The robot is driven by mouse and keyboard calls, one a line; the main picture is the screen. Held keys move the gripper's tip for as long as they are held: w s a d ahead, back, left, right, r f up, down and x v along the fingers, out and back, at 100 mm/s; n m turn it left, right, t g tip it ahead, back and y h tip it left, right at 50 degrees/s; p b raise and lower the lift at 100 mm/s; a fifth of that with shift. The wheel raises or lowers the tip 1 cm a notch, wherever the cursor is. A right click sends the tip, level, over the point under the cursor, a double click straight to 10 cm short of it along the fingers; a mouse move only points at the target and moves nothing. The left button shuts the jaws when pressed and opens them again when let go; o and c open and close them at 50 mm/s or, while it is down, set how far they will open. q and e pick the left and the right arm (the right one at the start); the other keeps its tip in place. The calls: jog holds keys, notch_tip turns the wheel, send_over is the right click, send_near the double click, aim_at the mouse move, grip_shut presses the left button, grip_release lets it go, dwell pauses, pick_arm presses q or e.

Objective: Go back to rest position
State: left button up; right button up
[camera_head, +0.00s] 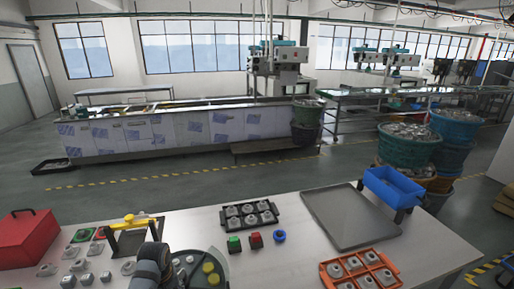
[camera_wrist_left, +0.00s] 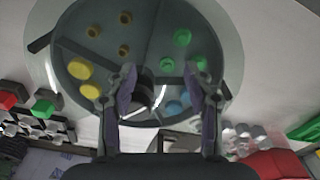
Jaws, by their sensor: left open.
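My left gripper (camera_wrist_left: 160,88) is open, its two fingers apart over a round dark tray (camera_wrist_left: 215,45) in the left wrist view. The tray carries yellow, brown, green and blue round pieces. A dark cylindrical part with a pale end (camera_wrist_left: 145,92) shows between the fingers; I cannot tell whether it stands on the tray, but the fingers are not closed on it. In the head view my dark left arm (camera_head: 150,266) covers the left side of the tray (camera_head: 222,256), and its fingers are hidden there. My right gripper is in neither view.
The white table (camera_head: 300,258) holds a red box (camera_head: 26,240), a yellow-handled stand (camera_head: 131,237), a black parts tray (camera_head: 249,216), a grey tray (camera_head: 350,217), an orange tray (camera_head: 360,271) and a blue bin (camera_head: 392,187). Small metal parts lie at the left.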

pick_arm(q)
jog(key=s+d+r+m+t, duration=0.15)
jog(key=s+m, duration=0.25)
jog(key=s, duration=0.6)
jog(key=s+d+r+m+t, duration=0.1)
jog(key=s+r+m+t, duration=0.15)
jog(key=s, duration=0.75)
notch_tip(320, 180, down, 33)
jog(key=s+a+g+b, duration=0.2)
jog(key=a+b, duration=0.1)
jog(key=b, duration=0.4)
jog(key=s+f+b, duration=0.3)
jog(key=s+f, duration=0.6)
jog(key=f, duration=0.2)
jog(key=s+f+g+b, duration=0.1)
jog(key=s+f+b, duration=0.2)
jog(key=s+f, duration=0.6)
notch_tip(320, 180, down, 3)
jog(key=shift+s+a+f+g, duration=0.15)
jog(key=shift+s+a+g, duration=0.15)
jog(key=shift+s+a, duration=0.05)
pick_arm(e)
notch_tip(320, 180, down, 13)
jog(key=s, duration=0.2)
pick_arm(q)
jog(key=shift+o, duration=0.4)
jog(key=shift+m, duration=0.25)
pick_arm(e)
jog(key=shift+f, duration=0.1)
